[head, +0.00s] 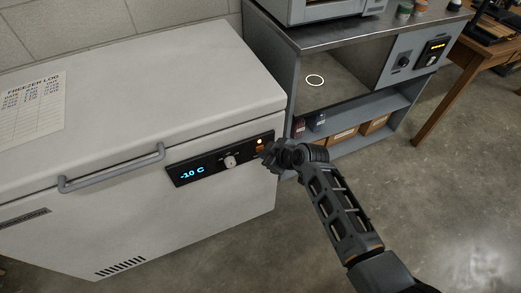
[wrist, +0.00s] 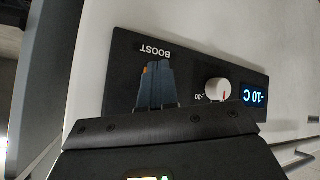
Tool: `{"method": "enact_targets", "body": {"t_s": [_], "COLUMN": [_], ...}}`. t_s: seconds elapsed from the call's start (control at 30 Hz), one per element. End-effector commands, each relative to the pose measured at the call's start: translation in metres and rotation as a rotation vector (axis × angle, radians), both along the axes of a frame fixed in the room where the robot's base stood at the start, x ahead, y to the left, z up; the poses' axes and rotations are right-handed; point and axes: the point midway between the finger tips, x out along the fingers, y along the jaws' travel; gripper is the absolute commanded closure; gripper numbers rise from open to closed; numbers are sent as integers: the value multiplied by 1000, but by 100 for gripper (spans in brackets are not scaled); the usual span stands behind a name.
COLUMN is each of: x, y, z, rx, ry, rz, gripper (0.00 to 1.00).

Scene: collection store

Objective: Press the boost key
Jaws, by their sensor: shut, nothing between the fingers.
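The chest freezer's black control panel (head: 205,164) is on its front, at the right end. An orange patch (head: 260,149), which looks like the boost key, shows at the panel's right end, under a small glowing lamp (head: 259,141). My gripper (head: 269,151) is right at this end and partly covers it. In the wrist view the panel is upside down, with the BOOST label (wrist: 154,52) just beyond my shut, empty fingers (wrist: 157,76). The fingers hide most of the key area there. I cannot tell whether they touch or press the key.
A white dial (wrist: 217,91) sits beside the fingers, and a blue display (wrist: 256,97) reads -10 C. The freezer handle (head: 112,168) sticks out at left. A grey metal bench (head: 340,62) stands right of the freezer. The floor at right is open.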

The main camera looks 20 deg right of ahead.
Motion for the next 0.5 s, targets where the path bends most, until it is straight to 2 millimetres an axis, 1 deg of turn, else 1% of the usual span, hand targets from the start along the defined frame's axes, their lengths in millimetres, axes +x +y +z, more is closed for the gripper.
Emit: {"method": "enact_targets", "body": {"t_s": [0.23,0.5], "x": [-2,-15], "y": [0,0], "z": [1,1], "rx": [-1,-1], "ry": [-2,0], "rz": [0,1], "gripper": [100,100]}}
